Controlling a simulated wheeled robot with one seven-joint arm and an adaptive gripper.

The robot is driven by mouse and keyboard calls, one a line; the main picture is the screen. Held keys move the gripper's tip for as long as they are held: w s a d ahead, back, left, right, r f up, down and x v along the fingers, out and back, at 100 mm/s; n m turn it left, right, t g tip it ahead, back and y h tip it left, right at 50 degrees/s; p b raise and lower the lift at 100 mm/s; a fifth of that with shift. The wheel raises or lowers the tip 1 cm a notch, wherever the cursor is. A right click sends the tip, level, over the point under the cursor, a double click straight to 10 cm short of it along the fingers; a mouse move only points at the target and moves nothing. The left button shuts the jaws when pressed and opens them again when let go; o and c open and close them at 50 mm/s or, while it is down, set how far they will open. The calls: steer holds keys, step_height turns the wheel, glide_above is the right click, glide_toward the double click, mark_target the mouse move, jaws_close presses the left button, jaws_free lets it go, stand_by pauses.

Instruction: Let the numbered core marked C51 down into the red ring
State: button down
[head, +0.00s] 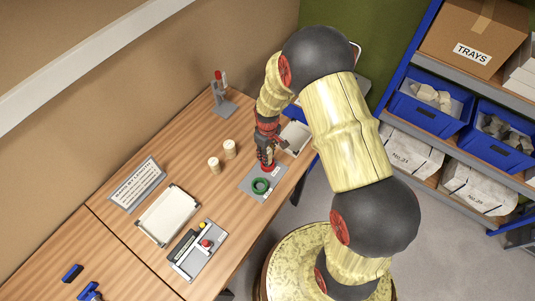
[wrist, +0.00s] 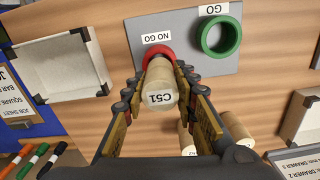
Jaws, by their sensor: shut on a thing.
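The core marked C51 (wrist: 160,88) is pale and cylindrical, its labelled end facing my wrist camera. My gripper (wrist: 163,82) is shut on it, one finger on each side. In the wrist view the core's far end overlaps the red ring (wrist: 150,52), marked NO GO, and hides part of it. I cannot tell whether that end is above the ring or inside it. In the head view my gripper (head: 266,161) points down over the red ring (head: 269,168), which it mostly covers. The ring is on a grey plate (head: 249,187), beside the green ring (head: 261,186), marked GO.
Two pale cores (head: 214,165) (head: 230,149) stand left of the plate. One white tray (head: 295,137) is close behind my gripper at the right; another (head: 167,215) lies nearer the front. A button panel (head: 198,250) and a sign (head: 136,184) are on the table.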

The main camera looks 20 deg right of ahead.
steer(key=shift+f+b, duration=1.55)
steer(key=shift+f, duration=0.5)
steer(key=shift+r, duration=0.15)
stand_by(0.6)
steer(key=shift+r+p, duration=1.65)
steer(key=shift+r, duration=1.05)
